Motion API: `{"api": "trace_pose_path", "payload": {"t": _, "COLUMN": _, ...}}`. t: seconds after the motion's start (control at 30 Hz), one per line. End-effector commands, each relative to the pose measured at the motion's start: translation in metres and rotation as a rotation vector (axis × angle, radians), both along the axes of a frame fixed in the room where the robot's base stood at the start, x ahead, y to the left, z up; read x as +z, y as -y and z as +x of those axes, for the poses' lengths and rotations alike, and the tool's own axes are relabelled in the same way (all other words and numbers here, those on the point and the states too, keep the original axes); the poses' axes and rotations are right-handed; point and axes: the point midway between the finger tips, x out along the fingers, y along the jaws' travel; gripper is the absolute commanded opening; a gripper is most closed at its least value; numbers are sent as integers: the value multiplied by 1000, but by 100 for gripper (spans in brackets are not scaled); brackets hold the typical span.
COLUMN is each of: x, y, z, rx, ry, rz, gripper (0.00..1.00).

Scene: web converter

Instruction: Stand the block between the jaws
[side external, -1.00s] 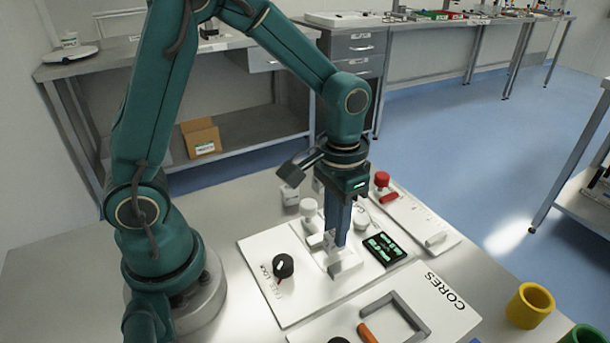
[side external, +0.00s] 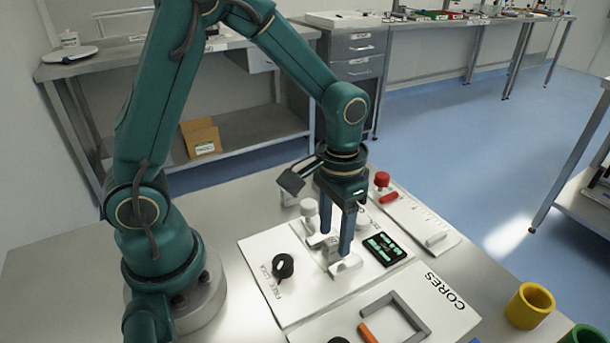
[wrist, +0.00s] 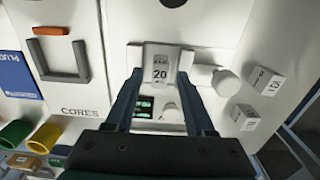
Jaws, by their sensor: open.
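The white block (wrist: 160,68), marked 20, shows in the wrist view between my fingertips, its labelled face towards the camera. White jaw pieces flank it; the right-hand jaw (wrist: 203,75) joins a round knob (wrist: 226,83). In the side view the jaw fixture's near piece (side external: 345,264) shows on the white panel, and my fingers partly hide the block there. My gripper (side external: 335,244) points down over the fixture with its two fingers spread. In the wrist view the gripper (wrist: 160,77) has a finger on each side of the block, with small gaps.
A black dial (side external: 283,265) and a green-lit display (side external: 384,247) sit on the panel beside the fixture. Two other marked white blocks (wrist: 267,81) (wrist: 245,117) stand off to the right in the wrist view. A grey frame (side external: 402,310) lies on the CORES board. Yellow (side external: 530,304) and green cups stand at right.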

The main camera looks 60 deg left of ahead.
Motion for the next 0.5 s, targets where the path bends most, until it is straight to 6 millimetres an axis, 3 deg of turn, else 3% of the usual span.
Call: {"api": "trace_pose_path", "payload": {"t": 0.5, "x": 93, "y": 0, "z": 1, "rx": 0, "ry": 7, "rz": 0, "gripper": 54}}
